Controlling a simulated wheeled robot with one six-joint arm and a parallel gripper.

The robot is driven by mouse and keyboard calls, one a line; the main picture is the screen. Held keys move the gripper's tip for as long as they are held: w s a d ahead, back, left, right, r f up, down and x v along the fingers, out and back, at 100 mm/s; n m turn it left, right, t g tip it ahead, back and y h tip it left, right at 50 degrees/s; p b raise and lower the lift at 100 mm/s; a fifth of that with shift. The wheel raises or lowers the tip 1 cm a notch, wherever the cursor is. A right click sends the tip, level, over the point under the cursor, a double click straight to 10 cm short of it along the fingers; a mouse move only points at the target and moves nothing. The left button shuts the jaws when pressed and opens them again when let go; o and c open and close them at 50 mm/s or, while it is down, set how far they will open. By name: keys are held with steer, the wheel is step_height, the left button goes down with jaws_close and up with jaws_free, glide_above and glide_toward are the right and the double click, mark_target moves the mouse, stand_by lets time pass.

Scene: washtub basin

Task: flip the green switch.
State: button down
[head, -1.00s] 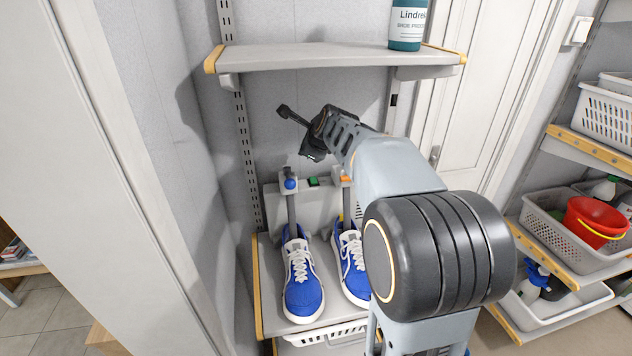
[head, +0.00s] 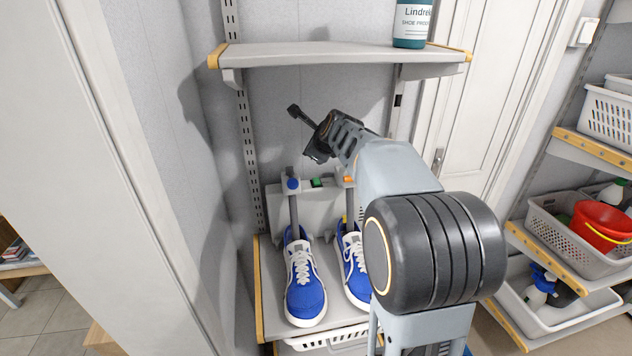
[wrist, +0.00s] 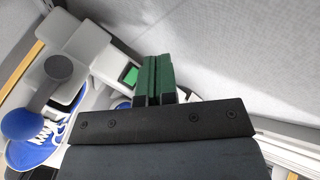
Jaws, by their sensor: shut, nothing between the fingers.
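The green switch (head: 317,182) sits on top of the grey shoe dryer (head: 318,215), between its two upright posts. It also shows in the wrist view (wrist: 130,75), just left of the fingers. My gripper (wrist: 158,64) is shut and empty, its two dark green fingers side by side. In the head view my gripper (head: 315,156) hangs above the dryer's back part, a little above the switch and apart from it. I cannot tell the exact gap in depth. The tilt of the switch is too small to read.
Blue shoes (head: 305,285) stand on the posts at the front. A blue knob (head: 293,183) is left of the switch and an orange part (head: 348,180) is right of it. An upper shelf (head: 340,56) with a teal bottle (head: 411,25) overhangs the space. A wall stands close on the left.

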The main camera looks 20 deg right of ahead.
mark_target(314, 180)
steer(key=shift+w+d+f+b, duration=0.1)
steer(key=shift+w+f+b, duration=0.05)
steer(key=shift+f+b, duration=0.9)
steer(key=shift+w+a+f+b, duration=0.1)
steer(key=shift+w+f+b, duration=0.1)
steer(key=shift+f+b, duration=0.85)
steer(key=shift+w+d+f+b, duration=0.15)
steer(key=shift+f+b, duration=0.4)
steer(key=shift+f, duration=0.95)
steer(key=shift+f, duration=0.2)
steer(key=shift+w+f, duration=0.1)
steer(key=shift+f, duration=0.15)
steer(key=shift+f+b, duration=0.3)
steer(key=shift+r, duration=0.1)
steer(key=shift+r+p, duration=0.7)
steer(key=shift+p, duration=0.1)
steer(key=r+p, duration=0.3)
steer(key=s+r+p, duration=0.1)
steer(key=r, duration=0.1)
steer(key=shift+p, duration=0.4)
